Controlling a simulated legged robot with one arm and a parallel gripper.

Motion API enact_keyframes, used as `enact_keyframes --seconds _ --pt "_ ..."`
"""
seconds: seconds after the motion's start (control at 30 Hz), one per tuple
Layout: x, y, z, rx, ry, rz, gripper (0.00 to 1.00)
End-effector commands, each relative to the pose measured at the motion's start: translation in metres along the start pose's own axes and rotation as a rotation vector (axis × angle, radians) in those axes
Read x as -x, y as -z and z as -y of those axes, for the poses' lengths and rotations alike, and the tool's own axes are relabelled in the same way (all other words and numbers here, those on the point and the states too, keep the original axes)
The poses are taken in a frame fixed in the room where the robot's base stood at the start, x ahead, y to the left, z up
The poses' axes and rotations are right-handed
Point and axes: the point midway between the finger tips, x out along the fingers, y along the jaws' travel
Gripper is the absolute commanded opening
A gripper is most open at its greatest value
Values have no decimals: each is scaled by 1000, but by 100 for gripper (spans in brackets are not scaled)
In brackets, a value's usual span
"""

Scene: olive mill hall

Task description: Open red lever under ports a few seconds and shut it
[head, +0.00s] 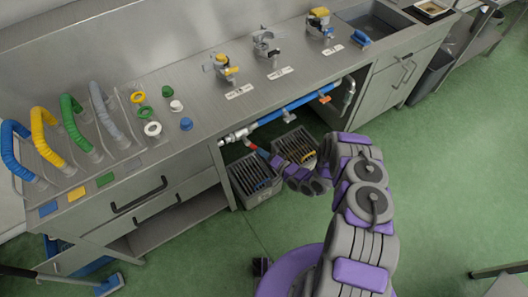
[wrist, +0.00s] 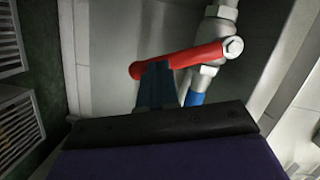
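The red lever (wrist: 190,59) is bolted at its right end to a metal valve (wrist: 208,70) and lies across the pipe line in the wrist view. In the head view the red lever (head: 263,153) shows small under the counter front, near the left end of the blue pipe (head: 300,102). My gripper (head: 258,150) is at the lever. In the wrist view a dark finger of my gripper (wrist: 156,72) overlaps the lever's lower edge near its free left end. The other finger cannot be made out, so the grip is unclear. Coloured rings and caps (head: 153,128) sit on the counter above left.
Two grey slatted crates (head: 254,178) (head: 296,148) stand on the floor under the pipe, close to my arm. An orange handle (head: 324,98) is further right on the pipe. Drawers (head: 140,195) are left. The green floor (head: 450,170) is open on the right.

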Motion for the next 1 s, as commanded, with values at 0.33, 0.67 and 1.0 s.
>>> enact_keyframes --seconds 0.33,0.67,1.0 --pt "-6 -6 2 9 5 4 0" --pt "-7 -9 1 10 4 5 0" --pt "-8 -11 0 11 4 5 0"
